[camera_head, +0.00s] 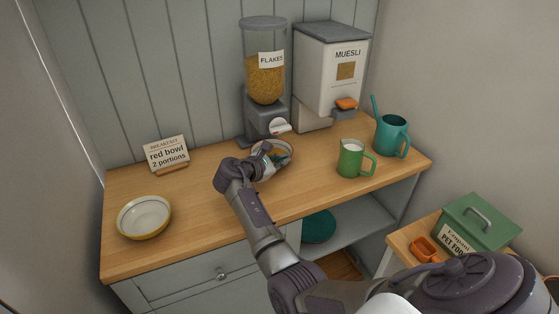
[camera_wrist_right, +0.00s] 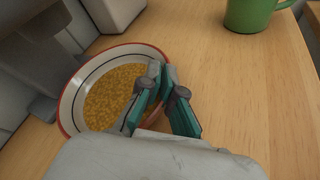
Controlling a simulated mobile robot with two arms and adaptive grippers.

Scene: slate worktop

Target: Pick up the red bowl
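The red bowl (camera_wrist_right: 68,104) is white inside with a red rim and a thin dark ring, and holds yellow flakes. In the head view the red bowl (camera_head: 289,149) is partly hidden behind my right gripper (camera_head: 268,162), in front of the flakes dispenser. In the right wrist view, the teal-padded fingers of my right gripper (camera_wrist_right: 162,72) come together at the bowl's right rim, one inside and one outside, with the rim between the tips. I cannot tell whether the bowl is off the worktop. My left gripper is not in view.
The flakes dispenser (camera_head: 265,77) and muesli dispenser (camera_head: 330,75) stand at the back. A yellow-rimmed bowl (camera_head: 144,217) and a card reading "red bowl 2 portions" (camera_head: 166,154) are left.

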